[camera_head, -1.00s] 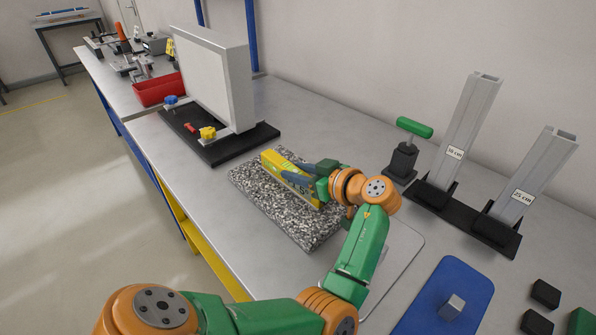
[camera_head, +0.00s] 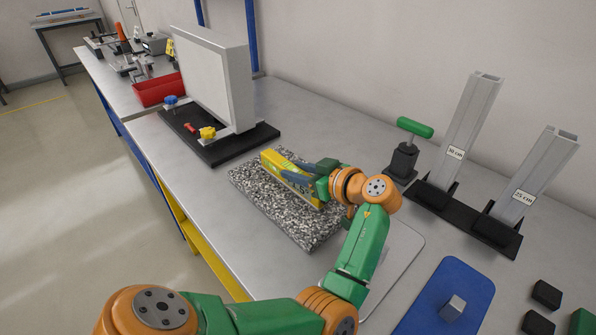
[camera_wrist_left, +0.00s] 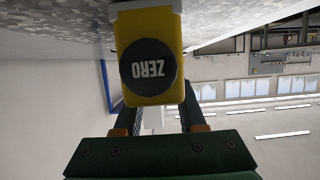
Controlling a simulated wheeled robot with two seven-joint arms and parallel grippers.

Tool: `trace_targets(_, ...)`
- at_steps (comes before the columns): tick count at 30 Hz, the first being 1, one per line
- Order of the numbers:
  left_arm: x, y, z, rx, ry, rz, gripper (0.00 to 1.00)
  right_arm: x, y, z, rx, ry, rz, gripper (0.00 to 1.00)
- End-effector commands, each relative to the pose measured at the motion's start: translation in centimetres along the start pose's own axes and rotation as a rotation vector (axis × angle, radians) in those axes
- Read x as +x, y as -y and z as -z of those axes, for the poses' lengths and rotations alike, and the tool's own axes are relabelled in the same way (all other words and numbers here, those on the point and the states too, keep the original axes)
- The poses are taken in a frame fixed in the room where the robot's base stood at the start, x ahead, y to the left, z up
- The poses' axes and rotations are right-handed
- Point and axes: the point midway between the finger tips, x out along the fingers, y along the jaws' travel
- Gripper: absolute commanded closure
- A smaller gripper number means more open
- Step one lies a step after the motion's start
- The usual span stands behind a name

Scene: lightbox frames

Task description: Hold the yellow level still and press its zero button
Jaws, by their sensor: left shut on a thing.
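The yellow level (camera_head: 271,161) lies on the speckled granite plate (camera_head: 315,236). My left gripper (camera_head: 302,177) is shut on the level, with its dark fingers along the level's sides. In the left wrist view the level's yellow end (camera_wrist_left: 182,35) shows between the fingers, with a round dark button (camera_wrist_left: 147,68) marked ZERO, seen upside down. Nothing visible touches the button there. Part of the level is hidden behind the gripper in the head view.
A white panel (camera_head: 207,82) on a black base stands beyond the plate. A green-handled tool (camera_head: 404,158) and two grey upright bars (camera_head: 466,125) stand at right. A blue mat (camera_head: 446,287) with a small metal block (camera_head: 451,307) lies at front right. A red bin (camera_head: 157,90) is far left.

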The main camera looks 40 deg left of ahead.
Motion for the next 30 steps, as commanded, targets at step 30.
trace_targets(30,-0.03,-0.01,0.07,-0.001,-0.002,0.000,1.00,-0.02,-0.10,-0.05,0.000,0.001,-0.002,1.00)
